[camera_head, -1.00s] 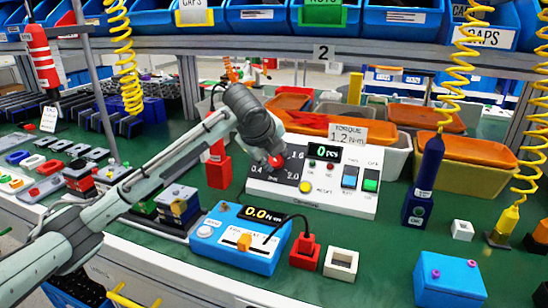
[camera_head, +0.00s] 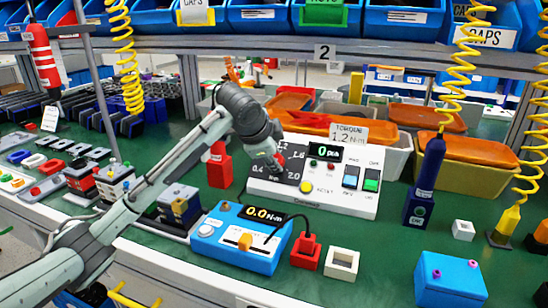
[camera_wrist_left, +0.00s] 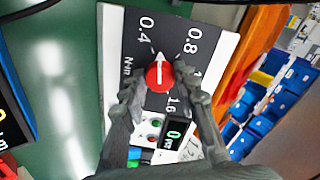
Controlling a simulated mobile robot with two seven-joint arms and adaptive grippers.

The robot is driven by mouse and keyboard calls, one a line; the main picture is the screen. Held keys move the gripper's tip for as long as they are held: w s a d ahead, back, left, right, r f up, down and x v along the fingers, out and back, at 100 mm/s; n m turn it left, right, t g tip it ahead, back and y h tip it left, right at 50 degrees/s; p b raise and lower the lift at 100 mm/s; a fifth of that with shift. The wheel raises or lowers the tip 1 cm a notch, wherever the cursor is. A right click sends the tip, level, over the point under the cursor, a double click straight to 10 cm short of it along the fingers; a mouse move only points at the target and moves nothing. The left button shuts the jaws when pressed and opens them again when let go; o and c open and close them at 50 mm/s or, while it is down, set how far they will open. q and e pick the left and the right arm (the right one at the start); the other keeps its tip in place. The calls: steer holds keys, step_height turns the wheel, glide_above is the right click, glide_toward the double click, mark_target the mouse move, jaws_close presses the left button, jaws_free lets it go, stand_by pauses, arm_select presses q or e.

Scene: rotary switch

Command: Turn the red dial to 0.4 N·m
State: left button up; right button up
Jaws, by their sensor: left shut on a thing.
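The red dial (camera_wrist_left: 158,77) sits on a dark scale plate in the left wrist view, with marks 0.4, 0.8, 1.2 and 1.6 around it. Its white pointer tip aims between 0.4 and 0.8. My left gripper (camera_wrist_left: 157,86) is shut on the dial, one finger at each side. In the head view my left gripper (camera_head: 275,155) comes down over the white control panel (camera_head: 325,203) and hides most of the dial. A card (camera_head: 350,134) above the panel reads "TORQUE 1.2 N·m". My right gripper is in neither view.
The panel carries a green display (camera_head: 325,152), a yellow button (camera_head: 306,187) and rocker switches (camera_head: 351,176). A blue meter box (camera_head: 235,253) reading 0.0 stands in front of it.

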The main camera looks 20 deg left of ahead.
arm_select(q)
steer(key=shift+n, duration=1.6)
steer(key=o, duration=1.2)
steer(key=shift+c, duration=0.2)
steer(key=v, duration=1.2)
steer(key=shift+a, duration=0.15)
